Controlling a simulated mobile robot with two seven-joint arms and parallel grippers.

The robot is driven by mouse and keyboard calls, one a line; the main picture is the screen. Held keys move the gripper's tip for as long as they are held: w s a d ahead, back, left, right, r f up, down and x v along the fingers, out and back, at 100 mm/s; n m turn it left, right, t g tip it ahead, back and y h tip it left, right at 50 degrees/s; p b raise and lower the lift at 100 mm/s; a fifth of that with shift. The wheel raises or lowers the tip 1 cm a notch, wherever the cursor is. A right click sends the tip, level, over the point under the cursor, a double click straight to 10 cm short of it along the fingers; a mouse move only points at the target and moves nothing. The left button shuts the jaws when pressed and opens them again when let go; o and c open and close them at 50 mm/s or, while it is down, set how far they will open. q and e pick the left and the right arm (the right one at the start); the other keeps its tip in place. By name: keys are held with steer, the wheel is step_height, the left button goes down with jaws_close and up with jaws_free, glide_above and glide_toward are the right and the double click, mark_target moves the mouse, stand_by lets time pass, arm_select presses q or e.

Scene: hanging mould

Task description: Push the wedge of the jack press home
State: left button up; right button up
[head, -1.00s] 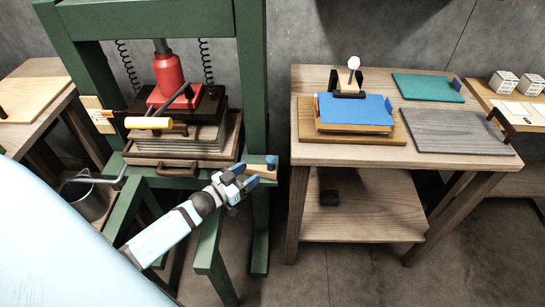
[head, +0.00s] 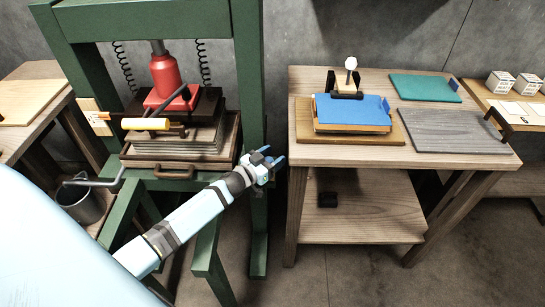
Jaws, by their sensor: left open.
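The jack press is a green frame (head: 247,75) on the left, with a red jack (head: 165,80) standing over a dark plate and a stack of pale boards (head: 205,140). My left gripper (head: 272,157) is open at the press's right post, at the height of the tray. It covers the place of the small wooden wedge with the blue end, so I cannot make the wedge out clearly or tell whether the fingers touch it. My right gripper is out of view.
A drawer-like tray (head: 140,160) with a brown handle sits under the stack. A wooden table (head: 450,163) with a blue-topped block (head: 352,109) stands close to the right of the gripper, across a narrow gap.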

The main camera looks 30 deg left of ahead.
arm_select(q)
jaws_close()
steer(key=s+a, duration=0.1)
steer(key=a, duration=0.1)
steer(key=s+a+p, duration=0.2)
steer(key=a, duration=0.1)
steer(key=shift+s+a, duration=0.25)
steer(key=shift+a, duration=0.2)
steer(key=shift+f, duration=0.1)
steer(key=shift+c, duration=0.7)
jaws_free()
steer(key=shift+o, duration=0.7)
steer(key=shift+s+a, duration=0.1)
steer(key=shift+s, duration=0.05)
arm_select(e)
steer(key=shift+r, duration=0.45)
arm_select(q)
steer(key=shift+r, duration=0.2)
